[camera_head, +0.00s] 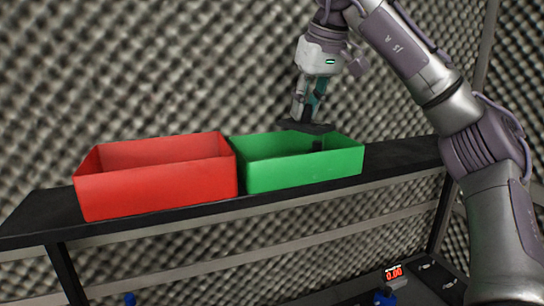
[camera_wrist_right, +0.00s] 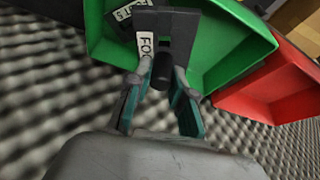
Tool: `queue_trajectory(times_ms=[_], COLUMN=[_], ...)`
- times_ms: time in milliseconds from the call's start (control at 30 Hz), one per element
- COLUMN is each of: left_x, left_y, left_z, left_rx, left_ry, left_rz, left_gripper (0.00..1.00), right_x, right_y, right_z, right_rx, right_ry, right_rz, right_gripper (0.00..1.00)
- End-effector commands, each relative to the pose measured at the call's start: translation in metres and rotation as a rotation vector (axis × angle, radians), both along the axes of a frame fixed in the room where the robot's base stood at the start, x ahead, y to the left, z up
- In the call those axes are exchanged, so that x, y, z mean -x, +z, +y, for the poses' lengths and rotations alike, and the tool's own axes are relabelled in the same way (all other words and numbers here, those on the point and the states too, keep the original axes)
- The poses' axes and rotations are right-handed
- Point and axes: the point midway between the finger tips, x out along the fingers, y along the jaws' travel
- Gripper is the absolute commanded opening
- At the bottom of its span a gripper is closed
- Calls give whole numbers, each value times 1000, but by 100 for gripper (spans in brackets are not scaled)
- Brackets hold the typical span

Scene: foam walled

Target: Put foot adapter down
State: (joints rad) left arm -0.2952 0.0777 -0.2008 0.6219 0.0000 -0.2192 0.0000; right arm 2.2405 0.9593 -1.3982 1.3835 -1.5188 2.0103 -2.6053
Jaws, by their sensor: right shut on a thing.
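My right gripper (camera_head: 309,108) is shut on the foot adapter (camera_head: 306,126), a dark flat plate with a short round stem. It hangs over the green bin (camera_head: 303,170), at about the height of its rim. In the right wrist view the fingers (camera_wrist_right: 165,88) close around the stem of the adapter (camera_wrist_right: 165,32), and a white label with partly readable letters shows beside the plate. Another dark labelled piece (camera_wrist_right: 125,18) lies in the green bin (camera_wrist_right: 230,45) beneath it. My left gripper is not in view.
A red bin (camera_head: 160,187) stands left of the green bin on a narrow black shelf (camera_head: 45,212); it also shows in the right wrist view (camera_wrist_right: 265,88). A foam wall is close behind.

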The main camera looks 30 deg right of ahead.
Motion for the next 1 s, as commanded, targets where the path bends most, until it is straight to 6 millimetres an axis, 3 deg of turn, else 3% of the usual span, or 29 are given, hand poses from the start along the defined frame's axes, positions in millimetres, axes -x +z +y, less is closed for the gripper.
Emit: queue_trajectory(times_ms=[133,333,467,600,733,1000], left_x=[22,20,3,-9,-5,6], left_y=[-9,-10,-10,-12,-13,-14], left_z=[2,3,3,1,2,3], left_rx=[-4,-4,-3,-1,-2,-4], left_ry=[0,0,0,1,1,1], left_rz=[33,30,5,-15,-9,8], left_gripper=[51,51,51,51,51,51], right_x=[-15,-27,-29,-29,-29,-29], right_y=[-24,-39,-45,-67,-80,-81], right_z=[33,59,64,63,64,64], right_rx=[2,1,-1,-1,-1,-1], right_ry=[6,2,-1,-1,-1,-2], right_rz=[4,0,0,2,0,-2], right_gripper=[0,0,0,0,0,0])
